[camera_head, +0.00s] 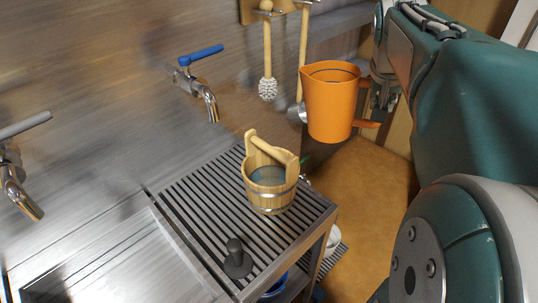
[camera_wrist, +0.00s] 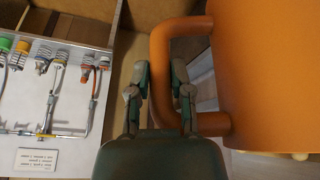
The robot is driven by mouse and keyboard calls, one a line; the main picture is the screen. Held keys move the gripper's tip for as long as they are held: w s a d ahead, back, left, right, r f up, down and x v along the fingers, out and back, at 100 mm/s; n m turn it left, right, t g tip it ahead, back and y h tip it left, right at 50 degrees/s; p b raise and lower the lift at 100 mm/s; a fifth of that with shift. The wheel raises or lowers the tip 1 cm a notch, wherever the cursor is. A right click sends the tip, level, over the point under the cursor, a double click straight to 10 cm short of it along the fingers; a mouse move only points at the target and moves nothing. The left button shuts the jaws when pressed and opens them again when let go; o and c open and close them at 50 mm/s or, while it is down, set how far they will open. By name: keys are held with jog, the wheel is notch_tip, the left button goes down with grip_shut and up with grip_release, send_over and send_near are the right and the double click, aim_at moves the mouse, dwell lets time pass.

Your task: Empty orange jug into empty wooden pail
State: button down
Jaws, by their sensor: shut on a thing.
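The orange jug (camera_head: 330,103) hangs in the air at the upper right of the head view, roughly upright, above and to the right of the wooden pail. Its orange side fills the right of the wrist view (camera_wrist: 270,70). My gripper (camera_wrist: 168,92) is shut on the jug's handle (camera_wrist: 160,70); in the head view the jug partly hides it. The wooden pail (camera_head: 270,197), with a wooden handle across its top, stands upright on the slatted rack. A grey-blue surface shows inside the pail; I cannot tell whether it is liquid.
The slatted metal rack (camera_head: 200,205) carries a dark knobbed tool (camera_head: 236,258) near its front. A blue-handled tap (camera_head: 200,85) and another tap (camera_head: 18,180) stick out from the metal wall. Brushes (camera_head: 267,60) hang behind. A metal basin (camera_head: 110,265) lies at lower left.

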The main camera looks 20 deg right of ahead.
jog(key=shift+r, duration=1.45)
